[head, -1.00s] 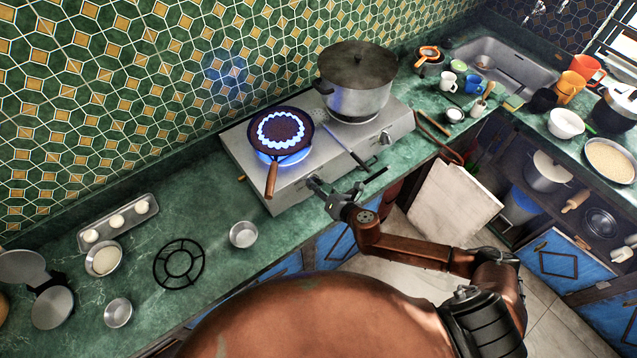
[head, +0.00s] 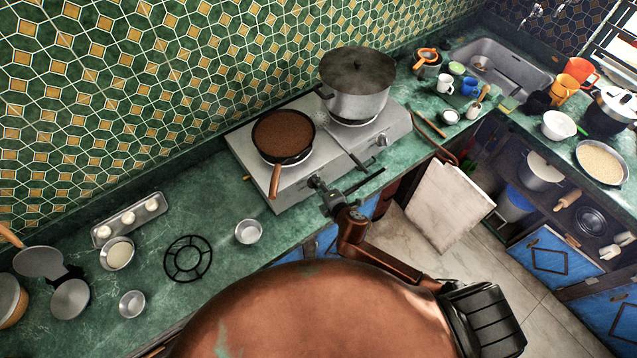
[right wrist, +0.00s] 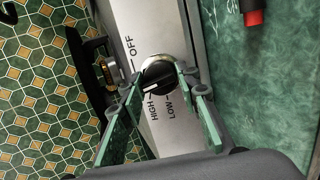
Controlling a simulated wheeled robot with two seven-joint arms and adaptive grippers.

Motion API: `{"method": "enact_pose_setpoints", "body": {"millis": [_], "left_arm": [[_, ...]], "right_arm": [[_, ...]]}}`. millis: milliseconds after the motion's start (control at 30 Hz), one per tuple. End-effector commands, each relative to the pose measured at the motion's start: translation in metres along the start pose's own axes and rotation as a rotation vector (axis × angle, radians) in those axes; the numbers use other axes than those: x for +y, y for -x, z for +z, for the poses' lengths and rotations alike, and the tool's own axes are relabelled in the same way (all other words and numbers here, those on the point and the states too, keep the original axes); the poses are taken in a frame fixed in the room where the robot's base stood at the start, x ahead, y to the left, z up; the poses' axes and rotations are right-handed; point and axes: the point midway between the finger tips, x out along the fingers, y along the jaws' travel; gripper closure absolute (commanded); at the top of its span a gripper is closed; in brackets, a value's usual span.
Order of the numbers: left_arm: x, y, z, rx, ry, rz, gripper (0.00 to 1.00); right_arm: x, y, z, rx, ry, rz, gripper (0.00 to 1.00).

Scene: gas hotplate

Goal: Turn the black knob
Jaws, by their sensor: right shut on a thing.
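The black knob (right wrist: 158,76) sits on the steel front panel of the gas hotplate (head: 250,165), with OFF, HIGH and LOW printed around it. Its white mark is on the side toward the HIGH label. My right gripper (right wrist: 160,84) has one finger on each side of the knob and is shut on it. In the head view my right gripper (head: 322,188) is at the hotplate's front left, and its fingers mostly hide that knob. My left gripper is not in view.
A frying pan (head: 283,135) with brown contents stands on the left burner, its handle toward the front. A lidded pot (head: 357,88) stands on the right burner. Another knob (head: 382,139) is farther right. A small metal bowl (head: 249,232) and a black trivet (head: 188,259) lie left.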

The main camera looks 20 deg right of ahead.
Motion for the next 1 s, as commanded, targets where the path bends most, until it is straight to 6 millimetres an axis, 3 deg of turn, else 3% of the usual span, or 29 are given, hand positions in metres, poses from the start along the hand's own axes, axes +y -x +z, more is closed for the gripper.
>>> {"method": "enact_pose_setpoints", "body": {"millis": [400, 967, 1000], "left_arm": [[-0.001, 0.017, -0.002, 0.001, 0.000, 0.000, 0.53], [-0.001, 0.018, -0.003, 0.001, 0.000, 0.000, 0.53], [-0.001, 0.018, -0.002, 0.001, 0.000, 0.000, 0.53]], "right_arm": [[-0.002, 0.000, 0.001, -0.017, -0.193, -0.032, 0.94], [-0.003, 0.000, 0.000, -0.018, -0.223, -0.037, 0.94], [-0.003, 0.000, 0.000, -0.018, -0.223, -0.037, 0.69]]}}
